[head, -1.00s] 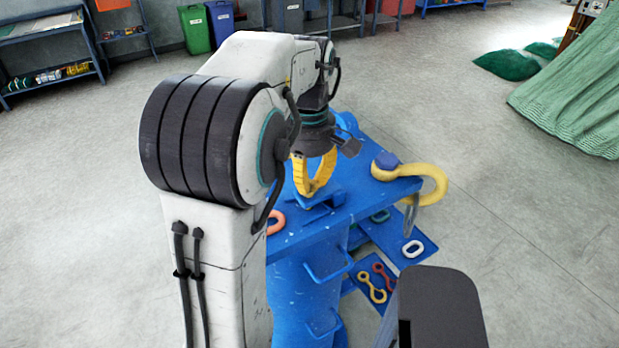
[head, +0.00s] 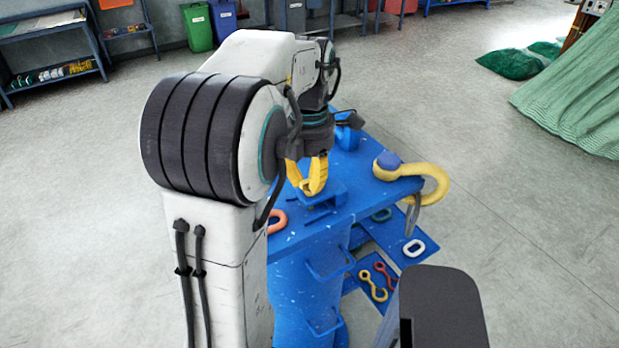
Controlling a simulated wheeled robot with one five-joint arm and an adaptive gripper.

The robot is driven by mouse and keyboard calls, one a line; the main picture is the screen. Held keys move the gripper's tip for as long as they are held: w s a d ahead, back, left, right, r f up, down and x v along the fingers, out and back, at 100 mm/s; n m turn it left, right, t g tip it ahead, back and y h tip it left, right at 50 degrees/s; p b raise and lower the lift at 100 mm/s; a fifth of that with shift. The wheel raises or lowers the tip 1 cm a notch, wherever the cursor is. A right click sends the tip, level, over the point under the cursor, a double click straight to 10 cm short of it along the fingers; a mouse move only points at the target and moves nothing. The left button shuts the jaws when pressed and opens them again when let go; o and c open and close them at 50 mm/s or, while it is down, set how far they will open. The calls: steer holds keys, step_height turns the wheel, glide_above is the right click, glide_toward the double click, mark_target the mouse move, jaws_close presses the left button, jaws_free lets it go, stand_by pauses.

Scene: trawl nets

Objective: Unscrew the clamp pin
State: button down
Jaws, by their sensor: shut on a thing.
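My gripper (head: 308,188) has yellow fingers and points down over the blue workbench (head: 345,185). Its fingertips are at a blue clamp block (head: 325,201) on the bench top. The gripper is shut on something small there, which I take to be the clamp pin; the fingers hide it. I cannot tell how far the pin sits in the block.
An orange link (head: 277,221) lies on the bench's left side. A lower blue board holds a white link (head: 413,248), a red piece (head: 384,274) and a yellow piece (head: 371,287). Green net (head: 575,105) hangs at the right.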

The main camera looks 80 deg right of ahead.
steer(key=n, duration=0.5)
steer(key=shift+a+f+n, duration=0.2)
steer(key=shift+f+n, duration=0.05)
steer(key=shift+n, duration=0.05)
stand_by(0.4)
steer(key=c, duration=1.1)
jaws_free()
steer(key=shift+d+r, duration=0.1)
steer(key=shift+c, duration=0.2)
steer(key=shift+r, duration=0.1)
step_height(320, 180, up, 12)
steer(key=shift+w, duration=0.15)
